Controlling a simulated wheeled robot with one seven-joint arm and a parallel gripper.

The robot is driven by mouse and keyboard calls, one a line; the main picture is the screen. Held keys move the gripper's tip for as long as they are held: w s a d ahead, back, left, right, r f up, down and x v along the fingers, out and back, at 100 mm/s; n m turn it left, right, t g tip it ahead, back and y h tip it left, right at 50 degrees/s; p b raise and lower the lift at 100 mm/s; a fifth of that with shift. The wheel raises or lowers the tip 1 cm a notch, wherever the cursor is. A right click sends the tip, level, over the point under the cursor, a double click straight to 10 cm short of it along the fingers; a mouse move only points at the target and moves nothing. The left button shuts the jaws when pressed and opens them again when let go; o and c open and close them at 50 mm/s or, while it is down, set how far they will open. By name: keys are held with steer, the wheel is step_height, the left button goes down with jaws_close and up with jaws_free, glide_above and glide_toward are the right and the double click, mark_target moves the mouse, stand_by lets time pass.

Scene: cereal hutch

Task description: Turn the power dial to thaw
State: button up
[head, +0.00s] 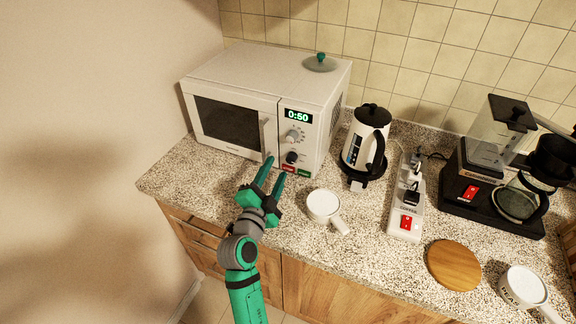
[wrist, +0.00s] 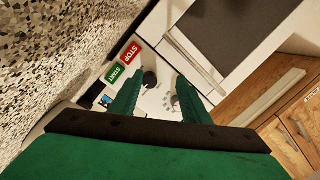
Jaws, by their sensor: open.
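The white microwave (head: 232,81) stands at the back left of the counter with its door shut and its display reading 0:50. Its panel has an upper grey dial (head: 291,137) and a lower black dial (head: 291,157). I cannot read which is the power dial or where either points. In the wrist view the black dial (wrist: 150,79) lies between the green fingers, and pale panel markings show beside it. My gripper (head: 277,165) is open and empty, in front of the lower panel. The wrist view also shows my gripper (wrist: 160,78); contact with the dial cannot be told.
A red STOP button (wrist: 131,52) and a green START button (wrist: 115,74) sit beside the black dial. A white mug (head: 323,206) stands right of my gripper. A kettle (head: 365,145), power strip (head: 407,205) and coffee maker (head: 500,180) are farther right.

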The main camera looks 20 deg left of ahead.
steer(key=s, duration=0.9)
steer(key=shift+s+a+r, duration=0.15)
steer(key=shift+a+r, duration=0.1)
steer(key=shift+r, duration=0.1)
stand_by(0.4)
stand_by(0.4)
steer(key=s, duration=1)
steer(key=shift+s+d, duration=0.2)
steer(key=shift+s, duration=0.2)
